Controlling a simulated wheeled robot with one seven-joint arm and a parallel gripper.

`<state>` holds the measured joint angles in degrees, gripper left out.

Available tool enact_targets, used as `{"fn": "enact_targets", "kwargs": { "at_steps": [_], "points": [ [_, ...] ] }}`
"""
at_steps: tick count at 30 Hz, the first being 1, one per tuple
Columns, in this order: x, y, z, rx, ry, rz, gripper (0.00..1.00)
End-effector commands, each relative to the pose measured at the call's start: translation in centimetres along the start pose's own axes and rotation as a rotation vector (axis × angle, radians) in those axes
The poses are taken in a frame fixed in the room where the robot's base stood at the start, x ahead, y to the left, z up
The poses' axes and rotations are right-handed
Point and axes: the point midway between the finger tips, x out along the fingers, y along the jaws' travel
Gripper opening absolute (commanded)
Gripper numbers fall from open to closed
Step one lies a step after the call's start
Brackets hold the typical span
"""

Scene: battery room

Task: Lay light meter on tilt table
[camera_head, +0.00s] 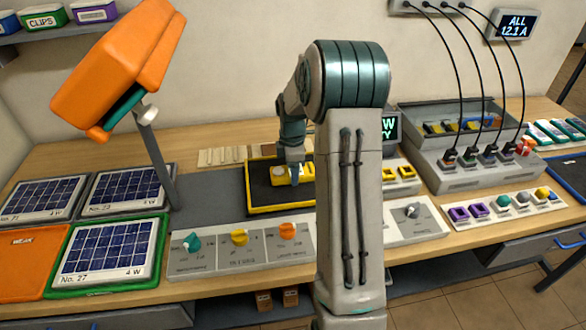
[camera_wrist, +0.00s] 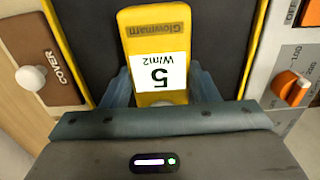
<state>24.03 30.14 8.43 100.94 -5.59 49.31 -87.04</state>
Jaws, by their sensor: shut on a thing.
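The light meter is yellow with a white display reading "5 W/m2"; it shows in the wrist view (camera_wrist: 158,28) and partly in the head view (camera_head: 306,170). My gripper (camera_wrist: 160,92) is shut on it, one bluish finger on each side. In the head view my gripper (camera_head: 295,176) points down over the tilt table, a dark panel with a yellow rim (camera_head: 262,211). The rim also shows in the wrist view (camera_wrist: 84,62). The meter is over the dark panel; I cannot tell whether it touches it. My arm hides the table's right part.
An orange lamp (camera_head: 125,65) on a grey post leans at the left. A knob panel (camera_head: 240,247) lies in front of the table. Solar panels (camera_head: 108,250) lie at the left. A cabled charger box (camera_head: 470,165) stands at the right. A brown cover (camera_wrist: 45,60) lies beside the table.

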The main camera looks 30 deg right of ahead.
Motion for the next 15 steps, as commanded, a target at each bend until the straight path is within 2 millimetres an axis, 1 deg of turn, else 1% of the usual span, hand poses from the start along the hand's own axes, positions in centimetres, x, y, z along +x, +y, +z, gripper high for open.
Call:
{"fn": "enact_targets", "kwargs": {
  "at_steps": [2, 3, 4, 5, 12, 15],
  "points": [
    [0.39, -0.01, 0.00, 0.000, 0.000, 0.000, 0.28],
    [0.26, -0.01, 0.00, 0.000, 0.000, 0.000, 0.65],
    [0.25, -0.02, 0.00, 0.000, 0.000, -0.001, 0.74],
    [0.24, -0.02, 0.00, 0.000, 0.000, -0.001, 0.76],
    [0.20, -0.02, 0.01, 0.000, 0.000, -0.001, 0.76],
    [-0.27, 0.00, 0.01, 0.000, 0.000, 0.000, 0.76]
  ]
}}
